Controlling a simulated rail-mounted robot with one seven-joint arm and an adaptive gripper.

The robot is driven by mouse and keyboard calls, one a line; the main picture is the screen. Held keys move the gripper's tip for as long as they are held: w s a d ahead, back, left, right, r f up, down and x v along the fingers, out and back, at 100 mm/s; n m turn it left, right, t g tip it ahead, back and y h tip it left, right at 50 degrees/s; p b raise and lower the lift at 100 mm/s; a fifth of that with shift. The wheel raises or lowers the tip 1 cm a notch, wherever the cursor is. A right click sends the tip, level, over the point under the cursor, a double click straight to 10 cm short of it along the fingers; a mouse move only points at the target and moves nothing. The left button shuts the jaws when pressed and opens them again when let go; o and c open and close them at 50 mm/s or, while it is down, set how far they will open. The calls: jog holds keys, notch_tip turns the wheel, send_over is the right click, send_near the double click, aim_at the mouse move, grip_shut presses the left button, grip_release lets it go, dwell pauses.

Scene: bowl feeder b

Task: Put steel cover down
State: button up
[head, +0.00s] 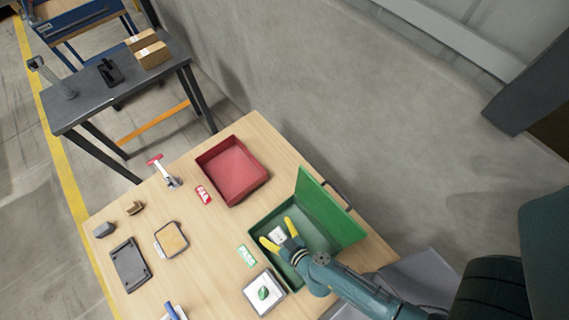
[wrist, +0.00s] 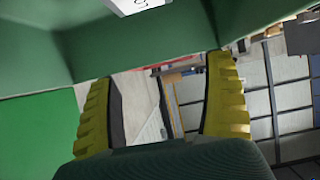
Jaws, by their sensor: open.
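My gripper (head: 278,236) has yellow fingers spread open at the green bin (head: 262,218), near its left part. A pale piece with a dark mark, probably the steel cover (head: 277,234), shows beside the fingertips. In the wrist view this pale piece (wrist: 140,5) is cut off by the top edge, against the green bin wall (wrist: 130,45), apart from the fingers. In the wrist view my gripper (wrist: 160,80) has nothing between its fingers. Whether the piece rests flat on the bin floor cannot be told.
The green bin's raised panel (head: 328,208) stands on its right side. A red bin (head: 233,170), a PASS label (head: 247,256), a FAIL label (head: 203,194) and a white tray with a green part (head: 264,293) lie nearby. A clamp (head: 164,172), dark plate (head: 130,264) and small blocks stand left.

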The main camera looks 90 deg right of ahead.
jog(key=shift+r, duration=0.1)
jog(key=shift+r+p, duration=0.35)
jog(key=b+v, duration=0.2)
jog(key=v, duration=1)
jog(key=shift+b, duration=0.35)
jog(key=shift+r, duration=0.15)
